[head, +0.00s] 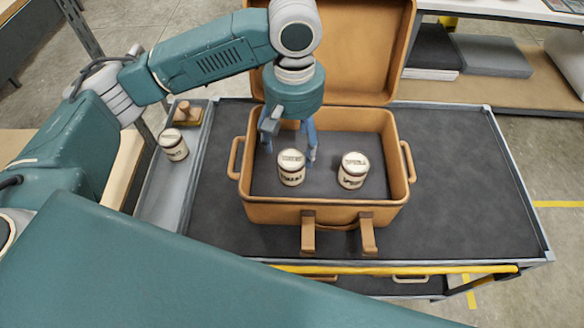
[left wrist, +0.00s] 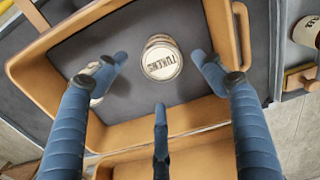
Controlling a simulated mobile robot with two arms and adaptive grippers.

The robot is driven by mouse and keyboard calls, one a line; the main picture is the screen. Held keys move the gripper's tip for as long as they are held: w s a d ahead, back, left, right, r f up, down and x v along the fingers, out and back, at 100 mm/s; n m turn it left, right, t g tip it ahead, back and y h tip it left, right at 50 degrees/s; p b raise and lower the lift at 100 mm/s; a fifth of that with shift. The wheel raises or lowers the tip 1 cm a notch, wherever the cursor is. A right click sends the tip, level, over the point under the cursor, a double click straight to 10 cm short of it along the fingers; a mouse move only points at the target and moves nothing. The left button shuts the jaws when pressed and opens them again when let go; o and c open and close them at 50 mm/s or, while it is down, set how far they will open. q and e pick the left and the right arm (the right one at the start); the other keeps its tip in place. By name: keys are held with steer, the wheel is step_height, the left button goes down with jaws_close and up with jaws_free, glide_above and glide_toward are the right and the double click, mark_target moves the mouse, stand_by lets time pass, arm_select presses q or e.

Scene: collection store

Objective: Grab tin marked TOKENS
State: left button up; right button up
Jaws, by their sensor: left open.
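The tin marked TOKENS (head: 291,168) is a cream tin with dark bands. It stands upright on the grey floor of an open tan case (head: 270,213), left of a similar tin (head: 353,171). In the left wrist view the TOKENS lid (left wrist: 162,64) faces me, ahead of and between the spread blue fingers. My left gripper (head: 290,147) points down into the case, open and empty, just behind the tin. The second tin (left wrist: 103,72) is partly hidden by a finger in the left wrist view. My right gripper is not in view.
The case stands on a dark-topped cart (head: 462,190), its lid (head: 345,50) raised behind my left gripper. A third tin (head: 173,145) and a wooden-handled object (head: 187,112) sit in a grey side tray at left. The cart top right of the case is clear.

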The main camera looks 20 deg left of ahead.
mark_target(292, 158)
arm_select(q)
steer(key=shift+s+a+f+p, duration=0.1)
steer(key=shift+f+p, duration=0.25)
steer(key=shift+f, duration=1.65)
steer(key=shift+s+a+f+p, duration=0.1)
steer(key=shift+f+p, duration=0.25)
steer(key=shift+f, duration=1.65)
steer(key=c, duration=1.6)
steer(key=shift+o, duration=0.2)
steer(key=shift+w+r, duration=0.1)
